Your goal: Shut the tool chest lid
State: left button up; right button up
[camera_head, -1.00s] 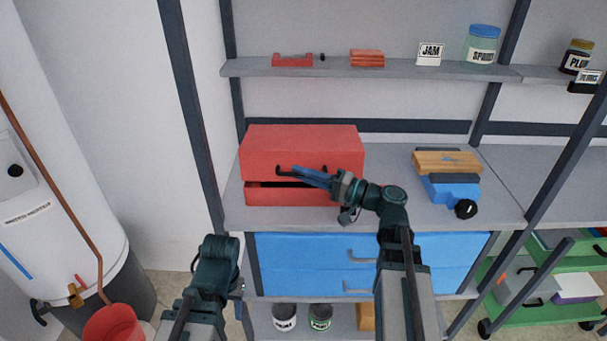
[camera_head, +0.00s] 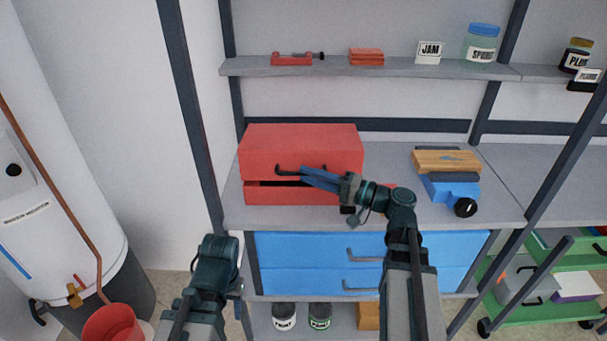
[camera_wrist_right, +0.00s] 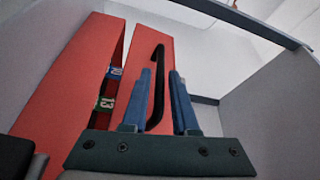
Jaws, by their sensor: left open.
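The red tool chest (camera_head: 265,197) sits on the grey worktop. Its lid (camera_head: 300,142) is partly open, with a dark gap along the front. The lid's black handle (camera_head: 287,169) is on its front face. My right gripper (camera_head: 305,174) is at the right part of this handle. Numbered items (camera_wrist_right: 107,103) show inside the gap. My left arm (camera_head: 218,262) is low at the left; its fingers are hidden.
A blue vise-like tool (camera_head: 450,190) with a wooden block (camera_head: 447,161) stands right of the chest. Blue drawers (camera_head: 310,253) are below the worktop. A shelf (camera_head: 345,68) with small items runs above. The worktop between chest and vise is partly clear.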

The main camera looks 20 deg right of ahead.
jog(key=v, duration=1.1)
jog(key=shift+s+d+b, duration=0.15)
jog(key=shift+s+b, duration=0.1)
jog(key=shift+b, duration=0.2)
